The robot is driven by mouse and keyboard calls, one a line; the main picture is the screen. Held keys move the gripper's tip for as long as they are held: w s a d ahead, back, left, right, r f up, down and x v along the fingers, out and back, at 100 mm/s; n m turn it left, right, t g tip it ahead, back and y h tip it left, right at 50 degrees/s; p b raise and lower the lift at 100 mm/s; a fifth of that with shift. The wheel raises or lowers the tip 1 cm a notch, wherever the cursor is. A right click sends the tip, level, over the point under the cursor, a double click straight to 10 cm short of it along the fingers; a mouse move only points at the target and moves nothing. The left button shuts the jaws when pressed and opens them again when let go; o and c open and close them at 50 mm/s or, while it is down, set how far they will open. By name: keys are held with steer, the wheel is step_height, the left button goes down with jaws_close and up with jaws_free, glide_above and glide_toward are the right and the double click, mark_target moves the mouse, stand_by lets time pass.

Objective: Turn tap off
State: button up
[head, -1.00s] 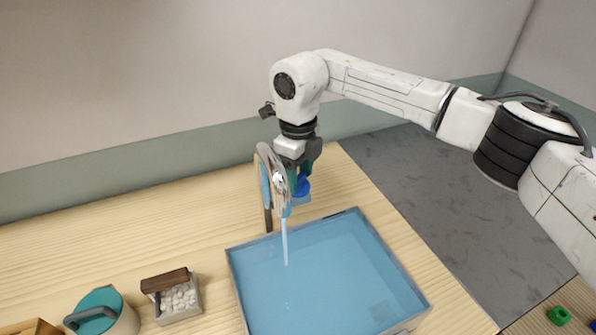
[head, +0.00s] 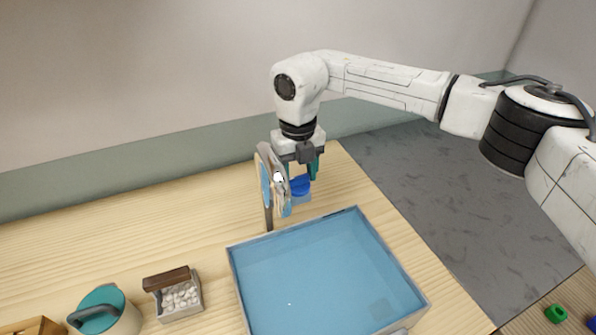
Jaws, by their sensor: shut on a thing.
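The tap (head: 267,190) stands at the back left edge of the blue basin, with a rounded silver and blue body. A blue handle (head: 300,186) sticks out on its right side. My gripper (head: 303,170) points down just right of the tap, its green fingers around the blue handle, shut on it. Part of the handle and one finger are hidden behind the tap and the gripper. No water stream shows below the spout now.
The basin (head: 238,292) fills the front middle of the wooden table. A box of white stones (head: 192,304) and a teal-lidded pot (head: 112,303) stand to its left. A green block (head: 556,314) lies at the lower right. The table left of the tap is clear.

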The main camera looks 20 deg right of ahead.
mark_target(298, 177)
steer(key=shift+w, duration=0.1)
stand_by(0.3)
steer(key=o, duration=1)
steer(key=shift+o, duration=0.2)
steer(key=shift+r, duration=0.1)
step_height(298, 177, up, 11)
steer(key=b, duration=0.2)
steer(key=shift+f, duration=0.2)
